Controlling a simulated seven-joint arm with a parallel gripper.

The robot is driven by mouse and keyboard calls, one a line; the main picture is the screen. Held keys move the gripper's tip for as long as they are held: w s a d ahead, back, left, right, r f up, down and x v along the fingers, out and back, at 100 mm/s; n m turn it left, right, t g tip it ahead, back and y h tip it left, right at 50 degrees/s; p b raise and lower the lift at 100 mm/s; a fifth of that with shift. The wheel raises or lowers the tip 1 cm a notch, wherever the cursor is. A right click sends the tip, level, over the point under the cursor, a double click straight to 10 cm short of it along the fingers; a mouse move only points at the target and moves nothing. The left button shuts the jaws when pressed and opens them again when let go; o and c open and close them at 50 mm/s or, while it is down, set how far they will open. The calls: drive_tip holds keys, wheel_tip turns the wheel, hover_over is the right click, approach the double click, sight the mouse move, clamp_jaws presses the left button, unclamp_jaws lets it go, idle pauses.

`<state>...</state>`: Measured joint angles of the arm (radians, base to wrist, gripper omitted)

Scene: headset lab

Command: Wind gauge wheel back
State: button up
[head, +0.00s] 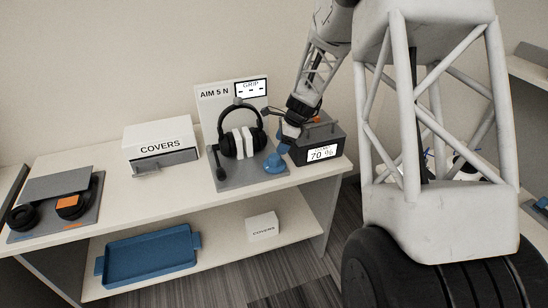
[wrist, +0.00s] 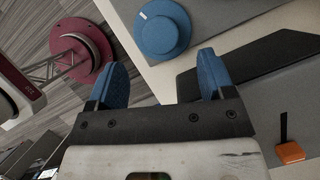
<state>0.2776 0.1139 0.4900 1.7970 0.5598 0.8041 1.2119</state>
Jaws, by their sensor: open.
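The gauge wheel (head: 275,163) is a blue round knob at the front right of the grey headset stand. In the wrist view the wheel (wrist: 163,30) shows a white mark on its upper left and lies beyond my fingertips. My gripper (wrist: 161,75) is open, with its two blue fingers apart and nothing between them. In the head view my gripper (head: 291,131) is above and right of the wheel, its fingers hard to make out. A black headset (head: 227,134) with white pads hangs on the stand. Its sign reads "AIM 5 N", and the GRIP display (head: 251,89) shows only dashes.
A dark box (head: 334,142) reading "70 %" stands right of the wheel, close to my gripper. A white COVERS box (head: 159,134) stands left of the stand. A grey tray (head: 84,220) with ear cushions lies far left. A blue tray (head: 150,261) and small box (head: 262,227) are below.

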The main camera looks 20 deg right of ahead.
sight(274, 156)
drive_tip(key=shift+x, duration=3.75)
drive_tip(key=shift+c, duration=0.3)
drive_tip(key=c, duration=0.9)
drive_tip(key=shift+o, duration=0.2)
